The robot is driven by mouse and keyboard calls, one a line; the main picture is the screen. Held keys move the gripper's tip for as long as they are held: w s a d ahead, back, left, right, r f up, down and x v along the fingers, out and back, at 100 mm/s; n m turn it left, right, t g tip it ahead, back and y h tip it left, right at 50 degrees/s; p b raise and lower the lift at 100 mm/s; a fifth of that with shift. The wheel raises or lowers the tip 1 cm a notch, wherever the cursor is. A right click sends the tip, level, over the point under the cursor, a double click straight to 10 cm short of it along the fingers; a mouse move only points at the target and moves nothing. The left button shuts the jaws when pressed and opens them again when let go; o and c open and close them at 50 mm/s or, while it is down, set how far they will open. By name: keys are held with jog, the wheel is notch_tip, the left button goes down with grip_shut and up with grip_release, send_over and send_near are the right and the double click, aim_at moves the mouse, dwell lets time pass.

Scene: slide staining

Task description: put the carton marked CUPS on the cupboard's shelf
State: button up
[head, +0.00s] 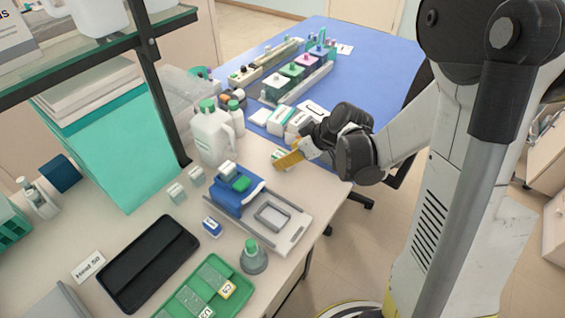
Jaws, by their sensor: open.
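My gripper (283,161), with yellow fingers, is open over the near bench, by its right edge. A small white box with green on it (278,156) is at the fingertips; I cannot tell whether they touch it. The lettering on these is too small to read, so I cannot tell which is marked CUPS. No shelf that is clearly the cupboard's shows; pale cabinet fronts (550,225) are at the right edge.
A white jug with a green cap (212,136) stands left of my gripper. A blue device with a tray (238,190) and a green slide tray (205,288) lie nearer. A glass rack shelf (90,52) overhangs the left. The blue mat (375,70) has staining racks.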

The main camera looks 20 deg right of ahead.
jog(key=b+x, duration=0.1)
jog(key=x, duration=0.2)
jog(key=shift+f, duration=0.1)
jog(key=shift+c, duration=0.5)
jog(key=c, duration=1.2)
jog(key=shift+o, duration=0.2)
